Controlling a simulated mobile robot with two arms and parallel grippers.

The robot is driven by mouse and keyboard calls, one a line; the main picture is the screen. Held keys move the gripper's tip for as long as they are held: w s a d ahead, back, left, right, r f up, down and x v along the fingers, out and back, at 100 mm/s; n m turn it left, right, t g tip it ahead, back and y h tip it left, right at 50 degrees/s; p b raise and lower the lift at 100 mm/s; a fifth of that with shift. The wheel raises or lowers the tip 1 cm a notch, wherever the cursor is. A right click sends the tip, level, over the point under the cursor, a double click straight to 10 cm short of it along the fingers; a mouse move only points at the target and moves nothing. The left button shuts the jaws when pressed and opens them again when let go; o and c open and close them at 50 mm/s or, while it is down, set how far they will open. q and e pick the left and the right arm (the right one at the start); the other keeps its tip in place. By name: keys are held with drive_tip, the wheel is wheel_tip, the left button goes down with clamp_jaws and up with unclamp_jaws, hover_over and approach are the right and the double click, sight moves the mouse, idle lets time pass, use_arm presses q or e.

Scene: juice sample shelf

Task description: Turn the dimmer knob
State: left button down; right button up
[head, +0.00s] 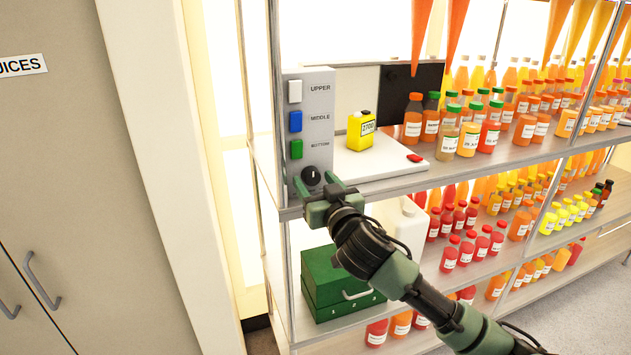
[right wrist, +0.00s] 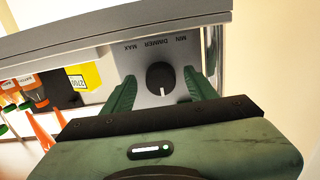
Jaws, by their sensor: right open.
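The dimmer knob (head: 313,176) is a round black dial with a white pointer line. It sits low on a grey control panel (head: 322,85), below a white, a blue and a green switch. In the right wrist view the knob (right wrist: 160,77) shows between the two green fingers, with "DIMMER" and "MAX" printed beside it, upside down. My right gripper (head: 322,187) is open, its fingers either side of the knob and apart from it. The right wrist view also shows the gripper (right wrist: 162,92) with clear gaps to the knob. My left gripper is not in view.
A white scale (head: 375,157) with a yellow container (head: 361,128) stands right of the panel. Several juice bottles (head: 470,135) fill the shelves. A green box (head: 335,285) sits on the lower shelf. The shelf edge (head: 400,187) runs close below the gripper.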

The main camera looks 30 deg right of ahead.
clamp_jaws()
drive_tip(key=shift+a+f+m, duration=0.1)
drive_tip(key=shift+m, duration=1.8)
drive_tip(key=m, duration=0.3)
drive_tip(key=shift+p, duration=0.4)
drive_tip(key=shift+m+p, duration=0.5)
drive_tip(key=shift+m, duration=0.7)
